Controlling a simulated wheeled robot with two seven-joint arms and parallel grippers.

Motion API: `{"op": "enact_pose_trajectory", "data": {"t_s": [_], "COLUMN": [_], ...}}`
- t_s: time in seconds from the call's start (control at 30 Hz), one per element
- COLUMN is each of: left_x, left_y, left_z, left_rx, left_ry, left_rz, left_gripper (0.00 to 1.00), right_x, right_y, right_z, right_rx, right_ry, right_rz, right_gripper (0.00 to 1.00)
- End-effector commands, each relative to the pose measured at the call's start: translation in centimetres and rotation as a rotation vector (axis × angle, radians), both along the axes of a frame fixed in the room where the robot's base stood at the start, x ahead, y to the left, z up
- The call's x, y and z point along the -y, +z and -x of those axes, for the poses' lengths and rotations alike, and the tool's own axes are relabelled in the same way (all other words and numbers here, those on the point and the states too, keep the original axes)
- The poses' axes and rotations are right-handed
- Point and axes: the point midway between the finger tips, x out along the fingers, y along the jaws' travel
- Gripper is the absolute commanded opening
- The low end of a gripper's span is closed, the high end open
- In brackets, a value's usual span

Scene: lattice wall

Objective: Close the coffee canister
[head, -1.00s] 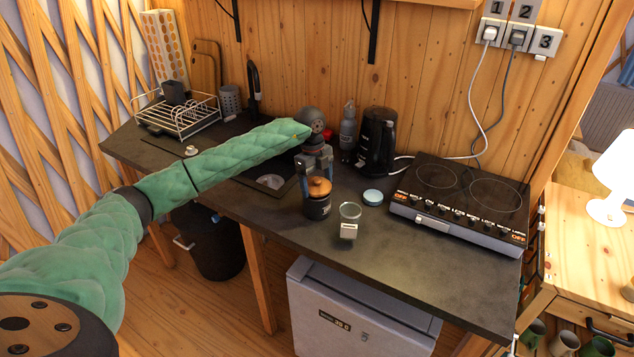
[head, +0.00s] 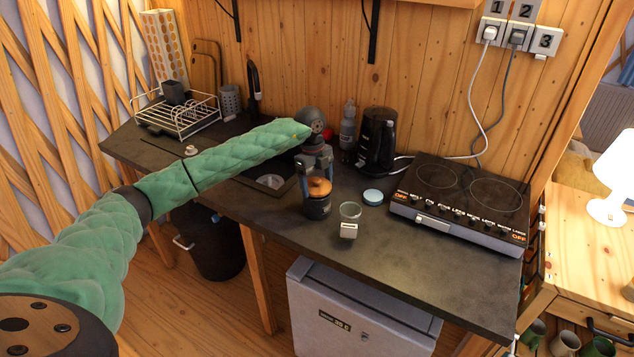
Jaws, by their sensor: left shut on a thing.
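The coffee canister (head: 317,209) is a small dark cylinder standing upright on the dark counter, just right of the sink. Its orange-brown wooden lid (head: 319,187) sits at its mouth; I cannot tell whether it is fully seated. My left gripper (head: 317,180) comes down from above with its fingers on either side of the lid and is shut on it. My right gripper is not in view.
A glass jar with a pale label (head: 349,220) stands close right of the canister. A light-blue round lid (head: 373,197) lies behind it. A two-plate cooktop (head: 460,200), black kettle (head: 377,141) and sink are nearby. The front right counter is clear.

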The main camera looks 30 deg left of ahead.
Motion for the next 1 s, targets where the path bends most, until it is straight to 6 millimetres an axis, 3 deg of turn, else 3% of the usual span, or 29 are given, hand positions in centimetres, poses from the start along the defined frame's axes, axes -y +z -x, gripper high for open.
{"op": "enact_pose_trajectory", "data": {"t_s": [0.17, 0.53, 1.0], "left_x": [0.0, 0.0, 0.0], "left_y": [-0.2, -0.2, -0.2], "left_z": [0.0, 0.0, 0.0], "left_rx": [0.000, 0.000, 0.000], "left_ry": [0.000, 0.000, 0.000], "left_rz": [0.000, 0.000, 0.000], "left_gripper": [0.59, 0.59, 0.59], "right_x": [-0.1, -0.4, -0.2], "right_y": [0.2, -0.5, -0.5], "right_z": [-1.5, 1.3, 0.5], "right_rx": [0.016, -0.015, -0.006], "right_ry": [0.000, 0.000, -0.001], "right_rz": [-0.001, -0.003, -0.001], "right_gripper": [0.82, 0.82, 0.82]}}
